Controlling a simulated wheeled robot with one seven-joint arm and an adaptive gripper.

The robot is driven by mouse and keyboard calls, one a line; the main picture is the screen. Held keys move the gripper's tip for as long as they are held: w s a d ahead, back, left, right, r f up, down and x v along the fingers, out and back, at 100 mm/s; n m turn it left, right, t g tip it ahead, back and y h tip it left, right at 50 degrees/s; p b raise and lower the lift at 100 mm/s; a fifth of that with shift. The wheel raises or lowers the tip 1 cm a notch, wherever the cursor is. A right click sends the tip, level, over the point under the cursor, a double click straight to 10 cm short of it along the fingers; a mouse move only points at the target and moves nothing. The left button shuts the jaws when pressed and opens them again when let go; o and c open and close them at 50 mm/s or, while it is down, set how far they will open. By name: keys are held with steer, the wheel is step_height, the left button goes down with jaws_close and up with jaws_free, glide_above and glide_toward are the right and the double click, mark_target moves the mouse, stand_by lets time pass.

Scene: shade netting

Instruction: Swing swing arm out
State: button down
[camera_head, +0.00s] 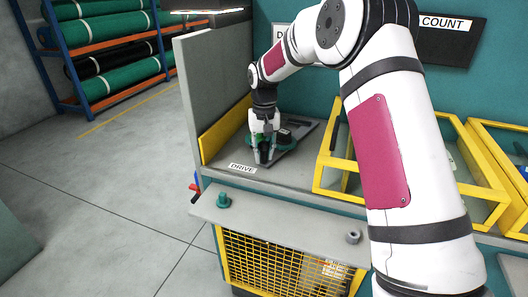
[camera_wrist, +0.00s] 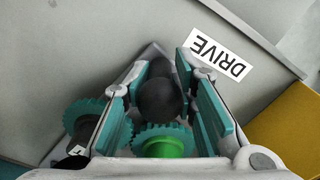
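The swing arm mechanism (camera_head: 285,140) sits on the grey bench top behind the DRIVE label (camera_head: 243,168). It is a dark plate with green gears, mostly hidden by my gripper (camera_head: 264,154) in the head view. In the wrist view, a round black knob (camera_wrist: 160,98) lies between the two teal-padded fingers of my gripper (camera_wrist: 163,75). The fingers are apart, one on each side of the knob; I cannot tell whether they press on it. A bright green gear (camera_wrist: 163,146) shows near the knob, and a teal gear (camera_wrist: 85,118) is partly hidden at left.
A grey upright panel with a yellow strip (camera_head: 222,130) closes the bench's left side. Yellow-framed bins (camera_head: 330,165) stand to the right. A lower shelf (camera_head: 290,225) carries a green peg (camera_head: 223,201) and a grey one (camera_head: 352,237). Racked rolls (camera_head: 105,55) are at back left.

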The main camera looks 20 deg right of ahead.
steer(key=shift+r, duration=0.15)
steer(key=s+d+n+p, duration=0.1)
steer(key=s+d+p, duration=0.1)
steer(key=s+d, duration=0.1)
steer(key=s+d+n+p, duration=0.1)
steer(key=s+d+n, duration=0.1)
steer(key=s+d, duration=0.1)
steer(key=shift+s+d+r+p, duration=0.15)
steer(key=shift+d+p, duration=0.15)
steer(key=shift+p, duration=0.1)
steer(key=shift+s+d+n, duration=0.15)
steer(key=shift+d+n, duration=0.15)
steer(key=c, duration=1.4)
jaws_free()
steer(key=shift+s+d, duration=0.1)
steer(key=shift+r, duration=0.35)
step_height(320, 180, up, 11)
